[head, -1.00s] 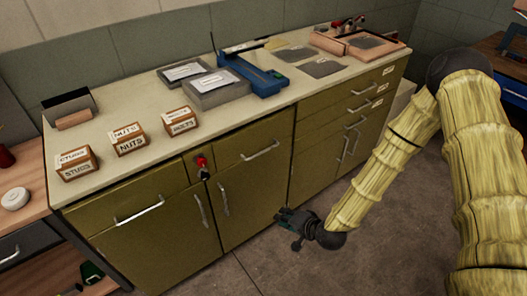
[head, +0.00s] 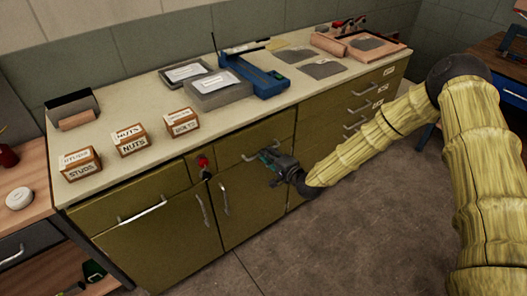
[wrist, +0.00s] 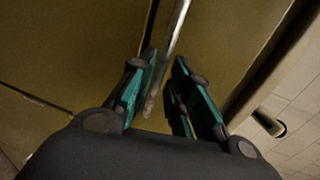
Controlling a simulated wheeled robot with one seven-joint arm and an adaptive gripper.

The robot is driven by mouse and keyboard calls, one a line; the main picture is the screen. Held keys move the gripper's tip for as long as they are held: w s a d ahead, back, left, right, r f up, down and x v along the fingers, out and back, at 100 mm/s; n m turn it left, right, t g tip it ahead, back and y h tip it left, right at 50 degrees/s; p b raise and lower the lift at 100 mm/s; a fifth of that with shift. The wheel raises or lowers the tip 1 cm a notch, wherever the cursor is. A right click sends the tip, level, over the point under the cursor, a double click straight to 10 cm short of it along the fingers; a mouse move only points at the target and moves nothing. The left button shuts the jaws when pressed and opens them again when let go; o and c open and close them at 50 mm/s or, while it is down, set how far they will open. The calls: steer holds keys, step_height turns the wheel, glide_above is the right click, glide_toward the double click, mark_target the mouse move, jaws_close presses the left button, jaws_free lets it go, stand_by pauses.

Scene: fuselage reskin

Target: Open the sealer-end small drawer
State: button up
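My gripper (head: 270,160) is in front of the olive cabinet, at the upper drawer (head: 235,148) of its middle section. That drawer's metal bar handle (head: 249,158) is partly hidden behind the gripper in the head view. In the wrist view, my gripper (wrist: 160,92) is open, with its teal fingers apart. The bar handle (wrist: 176,30) runs between the fingers, its lower end near the left finger. I cannot tell whether they touch. The drawer looks closed. Which drawer is the sealer-end one is not clear from the pictures.
The worktop (head: 225,118) holds labelled boxes such as the nuts box (head: 131,142), grey trays and a blue tool (head: 262,78). A red knob-like part (head: 203,163) sits on the cabinet front. More drawers lie right, partly behind my arm. The floor in front is clear.

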steer(key=shift+x, duration=1.5)
steer(key=shift+s, duration=0.1)
jaws_close()
